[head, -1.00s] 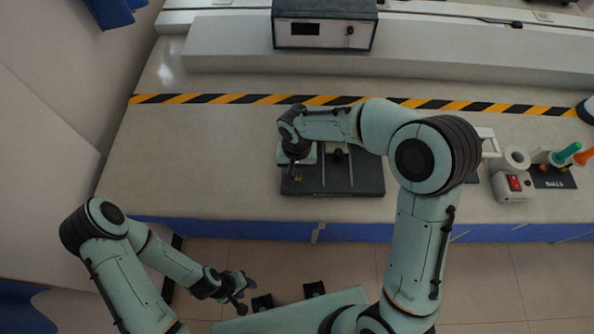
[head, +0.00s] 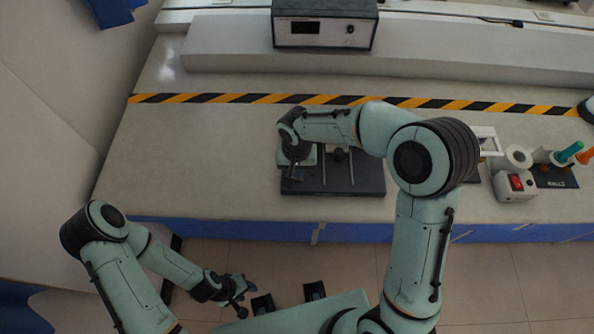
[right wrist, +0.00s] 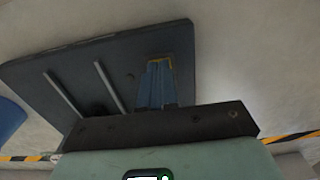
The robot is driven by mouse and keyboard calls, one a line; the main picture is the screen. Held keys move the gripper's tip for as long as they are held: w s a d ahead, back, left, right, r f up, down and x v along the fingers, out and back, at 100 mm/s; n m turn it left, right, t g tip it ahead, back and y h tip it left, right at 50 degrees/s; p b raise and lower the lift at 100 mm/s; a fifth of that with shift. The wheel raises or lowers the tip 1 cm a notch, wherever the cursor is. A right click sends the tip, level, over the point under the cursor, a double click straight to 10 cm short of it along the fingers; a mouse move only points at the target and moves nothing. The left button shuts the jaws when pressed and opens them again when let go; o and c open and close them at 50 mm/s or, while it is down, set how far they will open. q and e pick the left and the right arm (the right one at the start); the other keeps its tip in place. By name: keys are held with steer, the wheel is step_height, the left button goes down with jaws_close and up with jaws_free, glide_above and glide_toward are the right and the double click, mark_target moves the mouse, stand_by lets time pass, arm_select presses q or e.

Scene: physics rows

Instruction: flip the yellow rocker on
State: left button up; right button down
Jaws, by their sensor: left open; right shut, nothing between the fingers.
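A dark board (head: 368,178) with two metal rails lies near the bench's front edge. My right gripper (head: 293,177) is over its left part, pointing down, with its fingers shut and empty. In the right wrist view the shut bluish fingers (right wrist: 155,88) reach down to the board (right wrist: 60,72). A thin yellow edge (right wrist: 160,59) shows just past the fingertips, probably the yellow rocker; the rest is hidden behind the fingers. I cannot tell its tilt or whether the fingers touch it. My left gripper (head: 238,304) is open, low in front of the bench, away from the board.
A white box with a red switch (head: 516,183) and a holder with green and orange pegs (head: 556,176) stand on the right. A metered instrument (head: 325,25) stands at the back. Striped tape (head: 220,98) crosses the bench. The bench left of the board is clear.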

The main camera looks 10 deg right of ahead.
arm_select(q)
steer(key=shift+s+f, duration=0.15)
steer(key=shift+f, duration=0.15)
arm_select(e)
steer(key=shift+f, duration=0.4)
arm_select(q)
steer(key=shift+r, duration=0.1)
arm_select(e)
steer(key=shift+r, duration=0.15)
steer(key=shift+r+p, duration=1.4)
steer(key=shift+r, duration=2.05)
arm_select(q)
steer(key=w+r, duration=0.1)
steer(key=r, duration=0.1)
steer(key=w+r, duration=0.2)
steer(key=shift+f, duration=0.1)
arm_select(e)
steer(key=shift+f, duration=0.1)
